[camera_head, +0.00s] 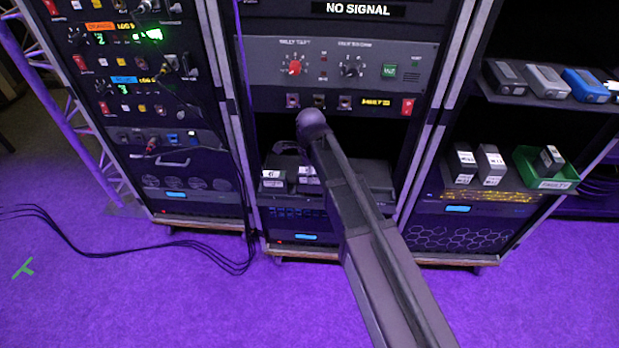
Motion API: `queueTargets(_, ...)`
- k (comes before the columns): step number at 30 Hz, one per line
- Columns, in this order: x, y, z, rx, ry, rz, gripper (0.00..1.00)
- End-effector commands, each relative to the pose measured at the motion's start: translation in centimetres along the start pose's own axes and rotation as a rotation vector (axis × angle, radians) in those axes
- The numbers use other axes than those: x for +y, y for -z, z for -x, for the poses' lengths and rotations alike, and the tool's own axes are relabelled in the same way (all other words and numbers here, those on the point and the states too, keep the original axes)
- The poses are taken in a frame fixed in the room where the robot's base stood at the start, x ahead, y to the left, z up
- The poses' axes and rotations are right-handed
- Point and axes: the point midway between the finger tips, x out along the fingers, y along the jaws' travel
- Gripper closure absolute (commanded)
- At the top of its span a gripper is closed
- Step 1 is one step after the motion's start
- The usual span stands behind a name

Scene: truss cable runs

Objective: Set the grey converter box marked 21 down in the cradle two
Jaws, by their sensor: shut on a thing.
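My arm reaches into the open bay of the middle rack. My gripper (289,149) is small, dark and partly hidden behind my wrist. It is shut on a grey converter box whose marking I cannot read. Two grey boxes with white labels, a left one (272,180) and a right one (308,177), show low in the bay below the gripper. I cannot tell which of them, if either, is the held box. The dark shelf (372,178) continues to the right behind my arm. Cradle two cannot be made out.
The control panel (335,72) with knobs and a red switch sits above the bay. Right rack: grey and blue boxes (546,82) above; two labelled boxes (491,165) and a green bin (540,168) below. Black cables (80,250) lie on the purple floor at left.

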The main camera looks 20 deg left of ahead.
Motion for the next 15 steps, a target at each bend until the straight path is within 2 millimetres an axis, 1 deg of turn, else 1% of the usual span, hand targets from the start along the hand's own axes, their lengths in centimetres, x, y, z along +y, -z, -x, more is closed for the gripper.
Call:
queueTargets(6, -1.6, -0.5, -0.3, 0.000, 0.000, 0.000, 1.00)
queueTargets(8, -1.3, -0.4, -1.1, 0.000, 0.000, 0.000, 1.00)
queueTargets(15, -1.2, -0.4, -3.1, 0.000, 0.000, 0.000, 1.00)
